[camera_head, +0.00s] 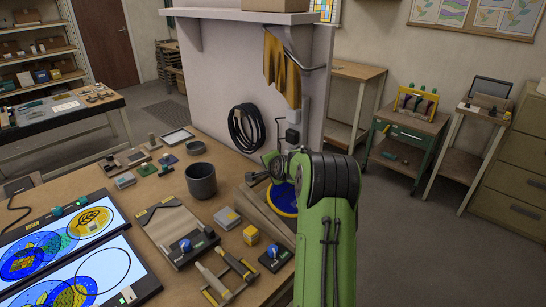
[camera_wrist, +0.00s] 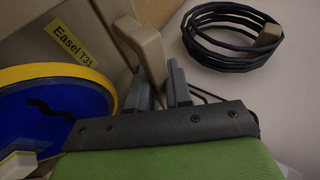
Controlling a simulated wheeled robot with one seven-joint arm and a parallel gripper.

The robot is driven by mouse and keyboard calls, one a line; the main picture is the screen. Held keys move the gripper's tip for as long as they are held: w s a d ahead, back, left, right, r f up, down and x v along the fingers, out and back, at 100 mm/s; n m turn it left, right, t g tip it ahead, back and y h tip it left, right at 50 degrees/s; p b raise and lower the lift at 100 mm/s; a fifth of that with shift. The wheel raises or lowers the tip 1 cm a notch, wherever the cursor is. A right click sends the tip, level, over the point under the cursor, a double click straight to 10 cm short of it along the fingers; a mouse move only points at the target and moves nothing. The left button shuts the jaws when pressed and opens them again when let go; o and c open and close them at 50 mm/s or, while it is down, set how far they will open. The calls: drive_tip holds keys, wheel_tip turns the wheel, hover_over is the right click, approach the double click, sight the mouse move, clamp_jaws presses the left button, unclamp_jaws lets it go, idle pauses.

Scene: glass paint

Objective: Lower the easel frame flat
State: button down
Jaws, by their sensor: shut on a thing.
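The easel frame (camera_wrist: 60,25) is a beige board with a yellow label reading "Easel T31", at the upper left of the wrist view. A pale wooden bar (camera_wrist: 143,42) stands out from it. My gripper (camera_wrist: 160,70) is shut on this bar, with grey fingers at its lower end. A blue disc with a yellow rim (camera_wrist: 45,108) rests in front of the easel board. In the head view, my gripper (camera_head: 262,176) is at the easel, and my green arm hides much of the easel (camera_head: 258,213) and disc (camera_head: 285,203). The frame's exact tilt is unclear.
A black cable coil (camera_head: 246,128) hangs on the pale wall (camera_head: 225,85) behind the easel. A dark grey pot (camera_head: 201,181), a yellow cube (camera_head: 250,235) and a grey box (camera_head: 227,217) stand left of the easel. Lit panels (camera_head: 75,285) lie at the left.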

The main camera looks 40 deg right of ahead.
sight(264, 176)
drive_tip(key=f+g, duration=0.1)
drive_tip(key=w+f+g+p, duration=0.1)
drive_tip(key=f, duration=0.1)
drive_tip(key=w+f+p, duration=0.1)
drive_tip(key=f, duration=0.1)
drive_tip(key=shift+w+a+f+n+g, duration=0.2)
drive_tip(key=shift+w+n+g, duration=0.1)
drive_tip(key=shift+g, duration=0.1)
drive_tip(key=shift+w+f+g+p, duration=0.2)
drive_tip(key=shift+f+g, duration=0.15)
drive_tip(key=shift+f, duration=0.35)
drive_tip(key=shift+w+f+g+p, duration=0.1)
drive_tip(key=shift+f+g+p, duration=0.2)
drive_tip(key=shift+f, duration=0.35)
drive_tip(key=shift+s+f, duration=0.1)
drive_tip(key=shift+f, duration=0.1)
drive_tip(key=c, duration=1.4)
unclamp_jaws()
drive_tip(key=v, duration=1.6)
drive_tip(key=shift+d, duration=0.15)
